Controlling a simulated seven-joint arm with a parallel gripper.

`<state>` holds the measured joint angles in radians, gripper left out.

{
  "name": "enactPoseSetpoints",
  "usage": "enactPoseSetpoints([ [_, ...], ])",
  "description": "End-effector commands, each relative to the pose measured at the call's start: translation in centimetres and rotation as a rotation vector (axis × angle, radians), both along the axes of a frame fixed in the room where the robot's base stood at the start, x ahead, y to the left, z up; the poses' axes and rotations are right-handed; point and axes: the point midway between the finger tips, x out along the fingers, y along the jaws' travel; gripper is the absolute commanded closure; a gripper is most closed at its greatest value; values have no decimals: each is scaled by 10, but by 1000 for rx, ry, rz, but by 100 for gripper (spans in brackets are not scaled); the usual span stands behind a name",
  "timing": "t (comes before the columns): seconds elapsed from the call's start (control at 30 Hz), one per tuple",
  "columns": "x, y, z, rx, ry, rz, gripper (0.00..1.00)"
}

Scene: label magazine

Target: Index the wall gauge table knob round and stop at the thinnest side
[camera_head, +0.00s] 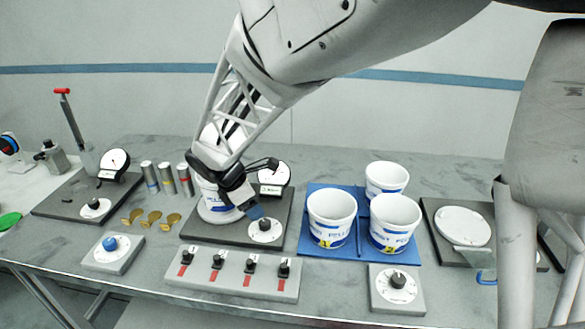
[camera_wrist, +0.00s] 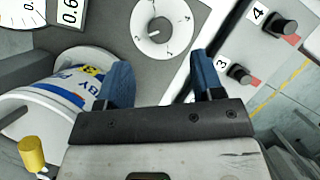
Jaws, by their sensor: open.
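The knob (camera_head: 265,225) sits on a numbered white dial on the front right of a dark base plate (camera_head: 200,230). In the wrist view the knob (camera_wrist: 158,25) is at top centre, beyond my fingertips. A white tub (camera_head: 213,203) with blue print lies on the same plate, partly hidden by my arm; it also shows in the wrist view (camera_wrist: 62,90). A round gauge (camera_head: 274,173) stands behind, with a readout beginning "0.6" (camera_wrist: 70,12), cut off by the frame. My gripper (camera_head: 253,211) is open and empty, its blue fingers just above and behind the knob, apart from it.
A switch strip (camera_head: 231,273) with several numbered toggles lies in front. White tubs (camera_head: 331,218) stand on a blue tray to the right. Another knob box (camera_head: 397,287) is front right. Brass pieces (camera_head: 152,218) and cylinders (camera_head: 167,178) are left, beside another gauge plate (camera_head: 60,203).

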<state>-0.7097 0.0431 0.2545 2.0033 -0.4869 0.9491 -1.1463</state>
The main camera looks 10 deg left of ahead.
Motion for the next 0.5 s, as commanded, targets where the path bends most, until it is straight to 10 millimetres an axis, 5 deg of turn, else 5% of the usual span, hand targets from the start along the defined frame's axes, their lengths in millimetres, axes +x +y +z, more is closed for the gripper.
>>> enactPoseSetpoints([
  [0.5,3,-5,-11,0,0,-2,39],
])
